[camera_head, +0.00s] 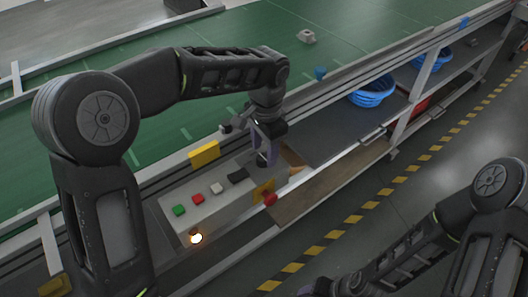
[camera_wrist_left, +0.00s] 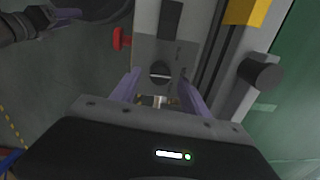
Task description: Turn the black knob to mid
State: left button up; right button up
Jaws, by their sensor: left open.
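The black knob (camera_wrist_left: 160,73) is a round dial with a pale line across it, on the grey face of the control box (camera_head: 208,204). In the left wrist view it lies just beyond and between the two purple fingertips. I cannot tell if they touch it. In the head view my gripper hides the knob. My left gripper (camera_head: 263,158) points down at the box's right end, and its fingers also show spread in the left wrist view (camera_wrist_left: 159,82). My right arm is at the lower right of the head view; its jaws are not clear.
The box carries a green button (camera_head: 179,210), a red button (camera_head: 198,198), a white button (camera_head: 217,187), a red side knob (camera_head: 270,198) and a lit lamp (camera_head: 196,238). A yellow block (camera_head: 204,153) sits behind. The green conveyor (camera_head: 200,115) lies beyond; blue baskets (camera_head: 371,91) stand right.

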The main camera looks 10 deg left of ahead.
aim_at(265, 158)
pick_arm(q)
notch_tip(265, 158, up, 6)
jog(key=shift+s+d+r, duration=0.1)
jog(key=shift+s+r, duration=0.05)
jog(key=shift+r, duration=0.05)
dwell(0.5)
